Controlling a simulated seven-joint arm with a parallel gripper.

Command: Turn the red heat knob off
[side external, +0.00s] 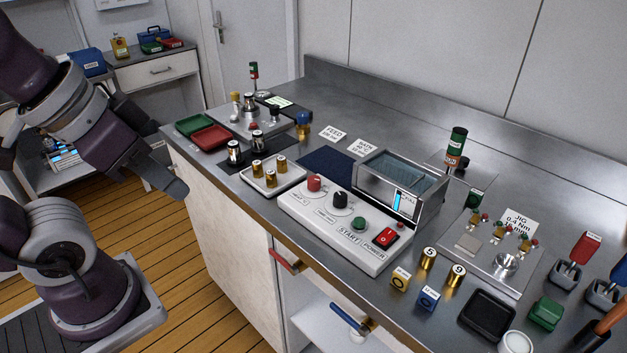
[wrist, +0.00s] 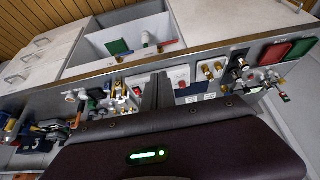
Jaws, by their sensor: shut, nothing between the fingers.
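The red heat knob (side external: 314,183) stands on the left of the white control panel (side external: 375,258), which lies on the steel bench. A black knob (side external: 340,199) is just right of it. The same panel also has a green start button (side external: 358,224) and a red power switch (side external: 386,237). I cannot tell which way the red knob points. My gripper (side external: 178,190) is shut and empty, in front of the bench's left part and well away from the panel. In the wrist view the shut fingers (wrist: 157,95) partly hide the bench.
A clear-covered metal box (side external: 400,185) stands behind the panel. A tray with brass cylinders (side external: 272,180) is left of the panel. Green and red trays (side external: 210,137) lie at the bench's left end. Numbered brass pieces (side external: 428,258) stand to the panel's right.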

